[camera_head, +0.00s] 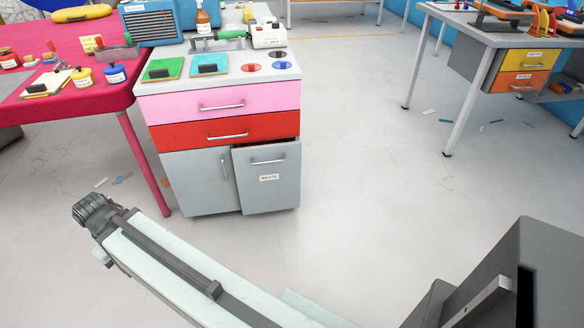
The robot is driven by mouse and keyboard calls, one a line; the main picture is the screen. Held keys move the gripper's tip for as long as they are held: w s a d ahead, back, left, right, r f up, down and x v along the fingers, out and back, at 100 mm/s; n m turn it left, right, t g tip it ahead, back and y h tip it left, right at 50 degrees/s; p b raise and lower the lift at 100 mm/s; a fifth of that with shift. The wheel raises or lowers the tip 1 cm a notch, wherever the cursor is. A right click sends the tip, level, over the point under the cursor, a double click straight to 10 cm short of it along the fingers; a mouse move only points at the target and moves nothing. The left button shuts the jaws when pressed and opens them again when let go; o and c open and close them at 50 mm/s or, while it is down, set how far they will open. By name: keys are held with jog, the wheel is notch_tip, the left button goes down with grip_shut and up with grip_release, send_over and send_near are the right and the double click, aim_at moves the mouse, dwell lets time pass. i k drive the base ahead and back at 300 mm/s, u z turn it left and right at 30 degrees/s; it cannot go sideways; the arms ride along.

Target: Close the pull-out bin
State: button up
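The pull-out bin (268,190) has a grey front with a bar handle (268,161) near its top and a small white label. It sits at the lower right of the cabinet (217,133). Its front stands a little proud of the cabinet, with a dark gap above it, so it is slightly open. My gripper (88,208) is at the end of my pale arm, at the lower left. It is in front of and to the left of the cabinet, well apart from the bin. Its fingers are too unclear to tell open from shut.
A grey door (196,182) is left of the bin, below a red drawer (225,129) and a pink drawer (222,102). A red table (60,108) with a slanted leg stands close at left. A workbench (480,45) is at the right. The floor (370,190) between is mostly clear.

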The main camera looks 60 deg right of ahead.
aim_at(268, 173)
jog(key=u, duration=0.15)
jog(key=i, duration=0.9)
jog(key=z, duration=0.05)
